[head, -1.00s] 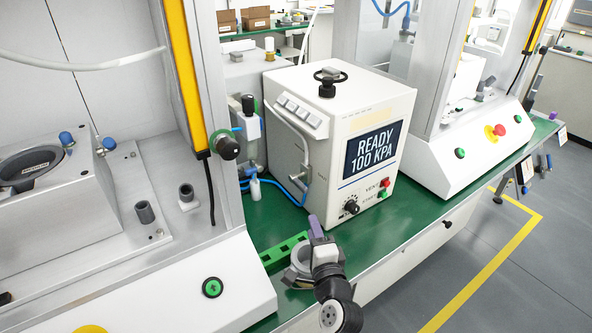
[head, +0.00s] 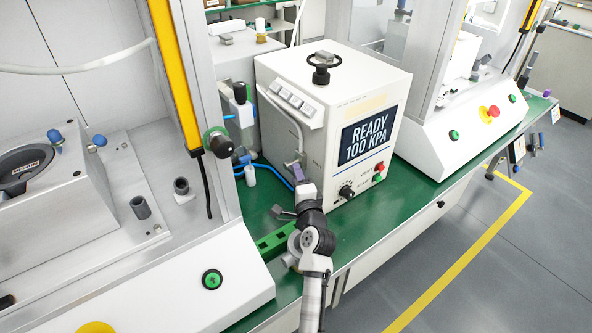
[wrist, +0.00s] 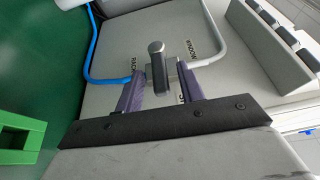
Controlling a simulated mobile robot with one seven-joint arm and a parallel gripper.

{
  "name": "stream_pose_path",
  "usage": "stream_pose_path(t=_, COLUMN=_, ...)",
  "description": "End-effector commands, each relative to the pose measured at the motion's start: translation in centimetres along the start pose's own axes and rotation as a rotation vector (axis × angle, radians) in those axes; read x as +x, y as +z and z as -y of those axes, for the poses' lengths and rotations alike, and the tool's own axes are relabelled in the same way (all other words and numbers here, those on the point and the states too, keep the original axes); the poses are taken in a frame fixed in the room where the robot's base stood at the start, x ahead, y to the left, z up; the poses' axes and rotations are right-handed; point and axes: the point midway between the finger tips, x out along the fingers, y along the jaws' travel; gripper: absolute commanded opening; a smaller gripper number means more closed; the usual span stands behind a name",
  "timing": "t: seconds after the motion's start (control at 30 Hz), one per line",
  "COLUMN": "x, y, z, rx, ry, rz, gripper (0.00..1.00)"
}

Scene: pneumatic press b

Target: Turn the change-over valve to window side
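The change-over valve's grey lever (wrist: 156,60) stands out from the side wall of the white press control box (head: 330,110). In the wrist view, a label reading RACK (wrist: 134,66) is on its left and one reading WINDOW (wrist: 190,50) on its right. A third label below is mostly hidden. The lever lies between the two labels. My gripper (wrist: 160,70) is open, with its purple fingers on either side of the lever; contact is not clear. In the head view my gripper (head: 297,176) is at the box's left side and largely hides the valve.
A blue hose (wrist: 90,50) runs to the valve's left and a pale pipe (wrist: 218,35) to its right. A green slotted block (head: 275,243) lies on the green bench (head: 365,235). A grey fixture with a yellow post (head: 178,80) stands left of the box.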

Motion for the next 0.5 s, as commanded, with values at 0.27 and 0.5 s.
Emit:
stream_pose_path(t=0.27, x=1.7, y=0.0, z=0.0, rx=-0.001, ry=0.001, rz=-0.001, gripper=0.38)
stream_pose_path(t=0.5, x=1.7, y=0.0, z=-0.1, rx=0.000, ry=0.001, rz=0.000, gripper=0.36)
